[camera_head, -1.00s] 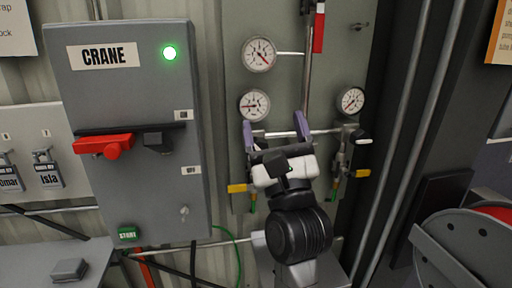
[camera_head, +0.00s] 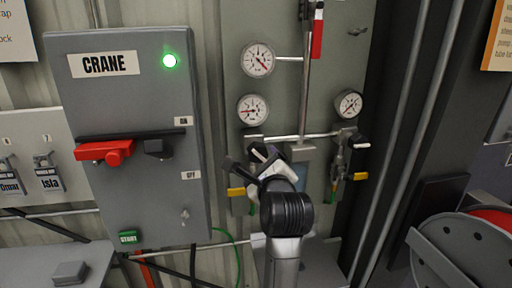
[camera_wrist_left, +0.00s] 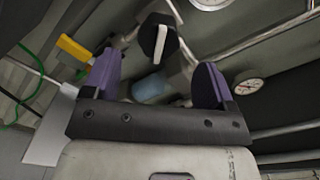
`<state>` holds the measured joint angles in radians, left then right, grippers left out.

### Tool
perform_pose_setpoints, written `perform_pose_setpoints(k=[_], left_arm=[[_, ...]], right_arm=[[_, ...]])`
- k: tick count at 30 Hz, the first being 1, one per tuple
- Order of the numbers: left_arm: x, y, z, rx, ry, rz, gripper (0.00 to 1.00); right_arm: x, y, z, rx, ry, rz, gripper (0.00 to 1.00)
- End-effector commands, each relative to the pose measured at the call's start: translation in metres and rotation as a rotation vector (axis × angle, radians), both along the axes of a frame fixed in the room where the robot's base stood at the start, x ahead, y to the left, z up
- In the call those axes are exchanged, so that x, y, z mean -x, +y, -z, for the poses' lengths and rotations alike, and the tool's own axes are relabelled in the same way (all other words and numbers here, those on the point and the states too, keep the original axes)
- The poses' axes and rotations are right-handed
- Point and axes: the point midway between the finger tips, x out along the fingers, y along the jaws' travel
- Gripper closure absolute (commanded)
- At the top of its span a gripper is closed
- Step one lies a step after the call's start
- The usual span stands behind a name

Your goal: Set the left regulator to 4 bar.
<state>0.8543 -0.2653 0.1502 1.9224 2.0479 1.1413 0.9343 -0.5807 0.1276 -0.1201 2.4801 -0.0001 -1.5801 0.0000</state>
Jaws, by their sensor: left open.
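The left regulator shows as a black knob with a white pointer bar (camera_wrist_left: 158,38) in the left wrist view, beyond the fingertips. My right gripper is not in view.
A second regulator (camera_head: 341,150) with its gauge (camera_head: 348,104) is to the right. A top gauge (camera_head: 258,60) and metal pipes (camera_head: 306,90) are on the panel. A grey CRANE box (camera_head: 130,200) with a red handle (camera_head: 105,151) stands left. A hose reel (camera_head: 450,255) is lower right.

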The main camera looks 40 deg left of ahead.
Motion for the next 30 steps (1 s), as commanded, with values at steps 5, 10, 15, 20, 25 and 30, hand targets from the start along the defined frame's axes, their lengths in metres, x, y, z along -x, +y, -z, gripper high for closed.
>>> perform_pose_setpoints(k=[5,10,15,20,25,30], left_arm=[[-0.021,0.027,-0.003,-0.003,0.003,-0.001,0.21],[-0.036,0.046,-0.002,-0.002,0.002,-0.001,0.21],[-0.046,0.057,-0.001,-0.004,0.001,-0.001,0.21],[-0.050,0.062,0.000,-0.002,0.001,0.001,0.21],[-0.051,0.063,0.000,-0.001,0.000,0.001,0.21],[-0.050,0.063,0.000,-0.001,0.000,0.001,0.23]], right_arm=[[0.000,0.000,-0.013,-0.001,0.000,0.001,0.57],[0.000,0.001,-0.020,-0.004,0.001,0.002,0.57],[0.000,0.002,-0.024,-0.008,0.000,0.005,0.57],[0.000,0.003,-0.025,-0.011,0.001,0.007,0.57],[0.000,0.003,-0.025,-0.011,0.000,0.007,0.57],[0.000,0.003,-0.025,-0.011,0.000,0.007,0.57]])
